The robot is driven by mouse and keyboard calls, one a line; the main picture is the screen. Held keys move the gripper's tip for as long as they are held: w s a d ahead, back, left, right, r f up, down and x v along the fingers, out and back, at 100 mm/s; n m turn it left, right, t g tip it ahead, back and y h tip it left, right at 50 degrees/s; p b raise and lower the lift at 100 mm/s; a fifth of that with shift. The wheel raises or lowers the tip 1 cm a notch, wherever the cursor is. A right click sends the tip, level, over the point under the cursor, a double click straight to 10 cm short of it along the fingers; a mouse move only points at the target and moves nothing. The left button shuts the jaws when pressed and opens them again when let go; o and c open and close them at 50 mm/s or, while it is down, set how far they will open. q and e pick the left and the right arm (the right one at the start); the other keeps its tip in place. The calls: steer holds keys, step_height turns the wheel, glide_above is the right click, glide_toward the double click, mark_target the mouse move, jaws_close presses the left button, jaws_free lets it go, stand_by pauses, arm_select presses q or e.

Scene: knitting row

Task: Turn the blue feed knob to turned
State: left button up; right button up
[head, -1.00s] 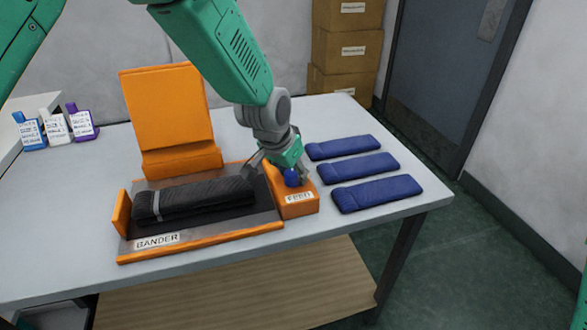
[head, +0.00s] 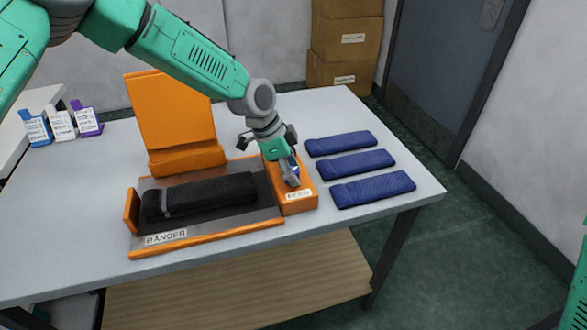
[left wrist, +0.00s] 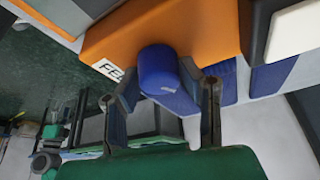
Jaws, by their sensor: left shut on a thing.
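The blue feed knob (left wrist: 158,68) stands on the orange feed block (head: 299,206), at the right end of the bander. In the left wrist view the knob has a round body and a flat bar that slants down between the fingers. My left gripper (head: 291,177) is over the block and shut on the knob; its fingers also show in the left wrist view (left wrist: 168,104), one on each side of the bar. In the head view the gripper hides most of the knob. My right gripper is out of view.
The bander (head: 206,238) holds a folded black knit (head: 210,194), with an upright orange panel (head: 175,110) behind. Several blue folded knits, such as this one (head: 372,190), lie right of the block. Bare table lies in front.

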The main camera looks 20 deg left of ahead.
arm_select(q)
steer(key=m+g, duration=0.1)
steer(key=m, duration=0.1)
steer(key=m+g+b, duration=0.1)
steer(key=m, duration=0.2)
steer(key=shift+a+f, duration=0.1)
steer(key=shift+f, duration=0.05)
steer(key=shift+m, duration=0.3)
stand_by(0.3)
steer(key=o, duration=1.1)
steer(key=shift+o, duration=0.2)
steer(key=shift+w, duration=0.1)
steer(key=v, duration=1.2)
steer(key=shift+w+a+f, duration=0.1)
